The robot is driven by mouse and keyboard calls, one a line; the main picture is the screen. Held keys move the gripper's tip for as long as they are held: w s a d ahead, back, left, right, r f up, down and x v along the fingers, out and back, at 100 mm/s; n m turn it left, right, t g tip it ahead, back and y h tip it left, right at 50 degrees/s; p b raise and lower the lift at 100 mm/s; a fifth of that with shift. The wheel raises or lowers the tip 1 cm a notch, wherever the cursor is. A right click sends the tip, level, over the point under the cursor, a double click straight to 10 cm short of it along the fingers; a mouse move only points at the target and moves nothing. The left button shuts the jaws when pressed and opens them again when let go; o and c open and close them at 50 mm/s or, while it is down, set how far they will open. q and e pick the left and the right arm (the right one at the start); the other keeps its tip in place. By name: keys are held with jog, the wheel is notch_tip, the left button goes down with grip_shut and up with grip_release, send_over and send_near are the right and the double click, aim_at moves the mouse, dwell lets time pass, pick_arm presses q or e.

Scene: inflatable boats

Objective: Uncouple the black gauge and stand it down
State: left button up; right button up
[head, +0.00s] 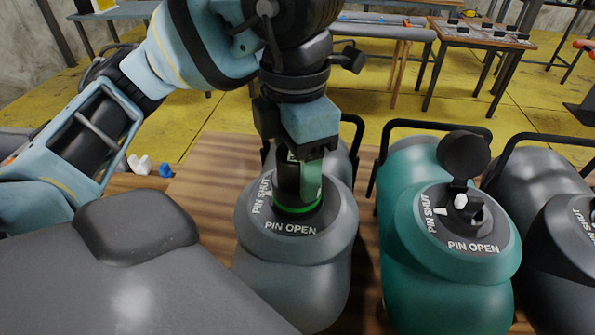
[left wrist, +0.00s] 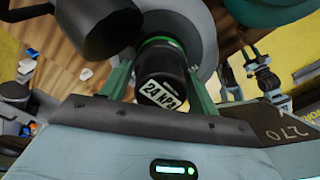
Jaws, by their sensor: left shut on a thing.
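The black gauge (head: 287,180) stands upright on the valve of the grey boat (head: 290,265), with a bright green ring (head: 297,208) at its foot. "PIN SHUT" and "PIN OPEN" are printed around the valve. My left gripper (head: 300,180) comes down from above and is shut on the gauge. In the left wrist view the gauge (left wrist: 160,80) sits between the two green fingers of the left gripper (left wrist: 165,70), its end marked "24 KPA". The pin and the coupling inside are hidden.
A teal boat (head: 445,285) with an open cap (head: 465,155) stands close on the right, a dark boat (head: 560,250) beyond it. Small white and blue pieces (head: 147,166) lie on the wooden table (head: 205,160) at left, where some surface is bare.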

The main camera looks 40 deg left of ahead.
pick_arm(q)
jog(key=n+p, duration=0.1)
jog(key=n, duration=0.1)
jog(key=shift+r+n, duration=0.1)
jog(key=shift+n, duration=0.7)
pick_arm(e)
jog(key=shift+w+r, duration=0.4)
jog(key=shift+r, duration=0.2)
jog(key=shift+w+r, duration=0.4)
jog(key=shift+r, duration=0.2)
pick_arm(q)
jog(key=shift+p, duration=0.3)
jog(key=n+p, duration=0.1)
jog(key=n, duration=0.1)
jog(key=shift+s+n, duration=0.1)
jog(key=shift+n, duration=0.3)
jog(key=shift+n+p, duration=0.4)
jog(key=shift+n, duration=0.2)
pick_arm(e)
jog(key=shift+w+r+t, duration=0.25)
jog(key=shift+w+r, duration=0.3)
jog(key=shift+r, duration=0.2)
jog(key=shift+w+r+t, duration=0.25)
jog(key=shift+w+r, duration=0.25)
jog(key=shift+r, duration=0.2)
pick_arm(q)
jog(key=shift+d, duration=0.1)
pick_arm(e)
jog(key=shift+r, duration=0.1)
